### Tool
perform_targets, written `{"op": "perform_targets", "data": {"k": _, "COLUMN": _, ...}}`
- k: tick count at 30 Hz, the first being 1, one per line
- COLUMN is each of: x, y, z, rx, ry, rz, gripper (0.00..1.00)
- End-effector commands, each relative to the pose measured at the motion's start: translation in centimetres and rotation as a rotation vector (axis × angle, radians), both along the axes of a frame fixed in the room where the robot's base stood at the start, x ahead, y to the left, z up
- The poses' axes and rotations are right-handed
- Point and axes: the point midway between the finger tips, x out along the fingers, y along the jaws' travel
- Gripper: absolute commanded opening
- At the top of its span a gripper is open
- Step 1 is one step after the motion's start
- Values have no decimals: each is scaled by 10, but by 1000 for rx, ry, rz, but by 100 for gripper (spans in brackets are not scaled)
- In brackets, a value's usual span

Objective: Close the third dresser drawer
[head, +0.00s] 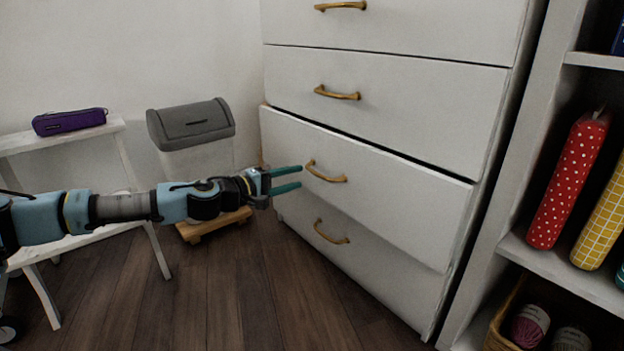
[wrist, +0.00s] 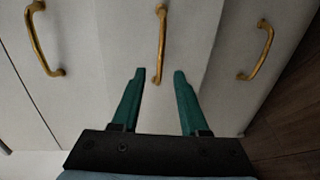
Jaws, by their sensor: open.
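The white dresser's third drawer (head: 390,190) is partly pulled out, its front standing forward of the drawers above and below. Its brass handle (head: 326,174) is near the left end of that front; in the wrist view it is the middle handle (wrist: 161,45). My gripper (head: 300,177) has two teal fingers, spread open and empty, pointing at this drawer front just left of the handle. In the wrist view my gripper (wrist: 159,72) has its fingertips on either side of the handle's lower end. I cannot tell whether they touch the drawer.
The second drawer (head: 410,105) and bottom drawer (head: 370,255) look shut. A shelf unit (head: 545,255) with fabric rolls stands right. A grey-lidded bin (head: 195,125) and a white stand (head: 60,140) with a purple case (head: 70,121) are left. Wooden floor (head: 235,290) is clear in front.

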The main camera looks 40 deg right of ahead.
Motion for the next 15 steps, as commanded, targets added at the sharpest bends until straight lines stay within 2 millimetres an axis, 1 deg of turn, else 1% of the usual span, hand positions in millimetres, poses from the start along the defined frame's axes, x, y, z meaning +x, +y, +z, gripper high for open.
{"op": "perform_targets", "data": {"k": 1, "x": -2, "y": -11, "z": -5, "rx": 0, "ry": -2, "rz": -2, "gripper": 44}}
{"op": "perform_targets", "data": {"k": 6, "x": -4, "y": -42, "z": -9, "rx": 1, "ry": -1, "rz": -3, "gripper": 44}}
{"op": "perform_targets", "data": {"k": 10, "x": -4, "y": -59, "z": -10, "rx": 2, "ry": 0, "rz": -2, "gripper": 44}}
{"op": "perform_targets", "data": {"k": 15, "x": -5, "y": -71, "z": -10, "rx": 2, "ry": 1, "rz": -1, "gripper": 44}}
